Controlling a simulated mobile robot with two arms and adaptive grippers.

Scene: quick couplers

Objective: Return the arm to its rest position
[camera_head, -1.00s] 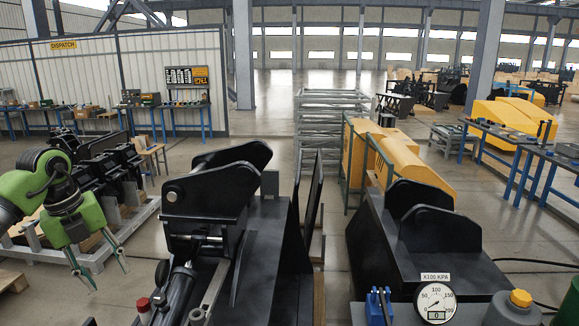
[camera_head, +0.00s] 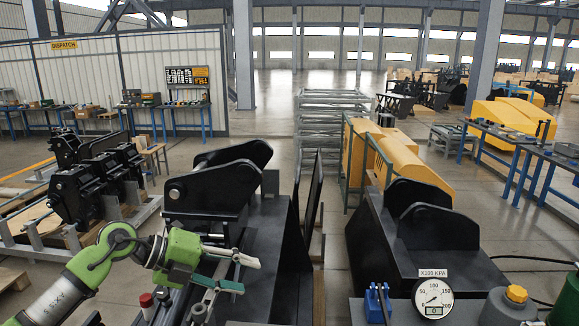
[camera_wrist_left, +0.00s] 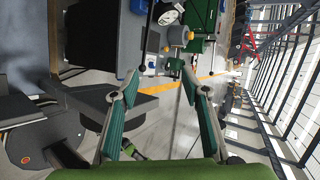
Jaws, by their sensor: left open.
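My left arm comes in from the lower left of the head view. Its green gripper (camera_head: 240,273) is open and empty, with the fingers pointing right. It shows in front of the near left black quick coupler (camera_head: 210,190); I cannot tell the exact gap between them. In the left wrist view the two teal-padded fingers (camera_wrist_left: 157,100) are spread, with nothing between them. My right gripper does not show in the head view.
A second black coupler (camera_head: 435,235) stands to the right. A pressure gauge (camera_head: 434,298), a blue fitting (camera_head: 377,303) and a yellow-capped container (camera_head: 517,297) are at the front right. More black couplers (camera_head: 95,185) sit on a rack at the left. Open floor lies behind.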

